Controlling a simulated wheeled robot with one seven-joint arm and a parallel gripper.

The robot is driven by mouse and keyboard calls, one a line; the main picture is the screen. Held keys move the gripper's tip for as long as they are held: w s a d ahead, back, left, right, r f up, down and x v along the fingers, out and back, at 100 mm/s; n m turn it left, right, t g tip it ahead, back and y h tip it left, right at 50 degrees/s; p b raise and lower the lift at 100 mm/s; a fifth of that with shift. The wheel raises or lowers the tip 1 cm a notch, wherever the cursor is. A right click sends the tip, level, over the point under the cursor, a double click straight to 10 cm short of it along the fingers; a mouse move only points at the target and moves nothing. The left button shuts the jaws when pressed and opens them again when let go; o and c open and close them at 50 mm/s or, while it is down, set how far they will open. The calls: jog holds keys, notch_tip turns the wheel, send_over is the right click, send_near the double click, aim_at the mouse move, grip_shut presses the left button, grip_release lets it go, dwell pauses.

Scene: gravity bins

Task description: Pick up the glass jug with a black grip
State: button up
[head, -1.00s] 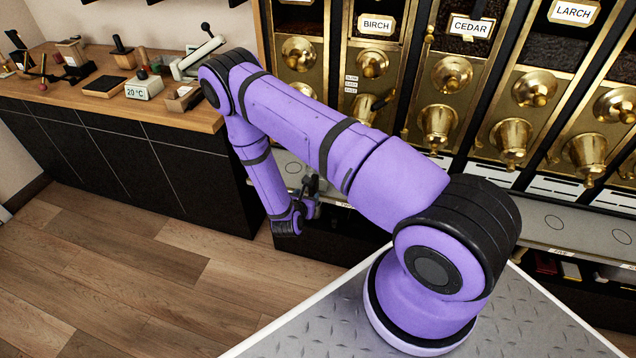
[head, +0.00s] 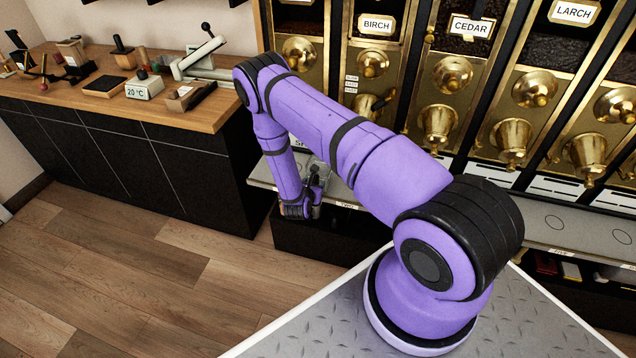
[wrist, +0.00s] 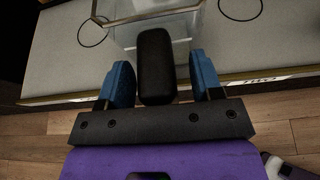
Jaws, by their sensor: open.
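The glass jug (wrist: 185,22) stands on the pale shelf at the top of the wrist view, clear-walled with a square rim. Its black grip (wrist: 156,68) points towards my gripper. My gripper (wrist: 157,75) is open, with one blue finger on each side of the black grip. A gap shows between the grip and each finger. In the head view my gripper (head: 314,198) is at the front edge of the shelf below the dispensers. The jug is hard to make out there, largely hidden by my arm.
The shelf (wrist: 275,45) has dark circles marked on it and a labelled front edge. Brass dispensers (head: 438,120) rise behind it. A wooden counter (head: 190,118) with small tools stands at the left. The wooden floor (head: 130,280) in front is clear.

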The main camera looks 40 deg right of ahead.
aim_at(316, 176)
grip_shut()
jog(key=shift+r, duration=0.15)
jog(key=shift+r, duration=0.25)
jog(key=r, duration=0.3)
jog(key=shift+s, duration=0.2)
jog(key=s+d, duration=0.2)
jog(key=s, duration=0.5)
jog(key=s+d+r, duration=0.1)
jog(key=s+d, duration=0.2)
jog(key=s, duration=0.4)
jog(key=shift+s, duration=0.4)
